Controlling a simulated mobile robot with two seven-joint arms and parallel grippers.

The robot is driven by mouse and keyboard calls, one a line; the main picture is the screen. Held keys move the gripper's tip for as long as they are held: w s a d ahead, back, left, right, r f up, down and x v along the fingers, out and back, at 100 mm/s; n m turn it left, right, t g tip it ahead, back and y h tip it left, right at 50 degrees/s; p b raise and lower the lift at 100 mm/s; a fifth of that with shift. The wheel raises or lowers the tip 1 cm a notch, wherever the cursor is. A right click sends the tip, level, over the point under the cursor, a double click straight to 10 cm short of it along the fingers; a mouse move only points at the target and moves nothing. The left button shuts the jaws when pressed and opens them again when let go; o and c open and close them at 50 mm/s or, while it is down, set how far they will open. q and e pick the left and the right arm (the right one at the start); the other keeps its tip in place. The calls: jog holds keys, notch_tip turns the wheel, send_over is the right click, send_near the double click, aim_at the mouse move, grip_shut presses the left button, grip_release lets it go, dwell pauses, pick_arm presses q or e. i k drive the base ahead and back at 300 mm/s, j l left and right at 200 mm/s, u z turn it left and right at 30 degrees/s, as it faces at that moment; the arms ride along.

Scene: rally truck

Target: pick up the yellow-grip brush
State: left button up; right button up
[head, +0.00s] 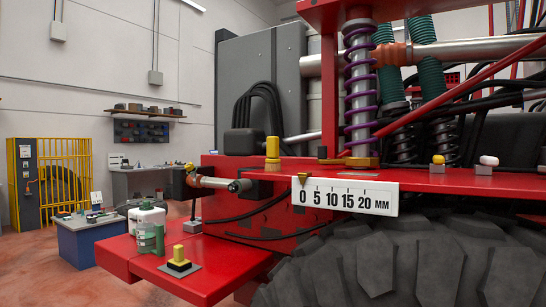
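A small item with a yellow grip on a dark, wider base (179,257) stands upright on a grey pad (194,267) on the low red ledge at the lower left; it looks like the yellow-grip brush. A second yellow-topped item (272,148) stands on the upper red deck, and I cannot tell for sure what it is. Neither of my grippers is in view, so nothing is seen touching the brush.
A white container (148,214) and a green-labelled bottle (146,240) stand on the low red ledge (128,264) behind the brush. A large tyre (400,260) fills the lower right. A white scale plate (345,196) hangs above it. A blue cabinet (76,245) is at the left.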

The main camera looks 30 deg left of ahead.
aim_at(272, 163)
jog(key=j+z, duration=0.15)
jog(key=j, duration=0.45)
jog(key=k+j+z, duration=0.2)
jog(key=j, duration=0.4)
jog(key=j+z, duration=0.15)
jog(key=j, duration=0.45)
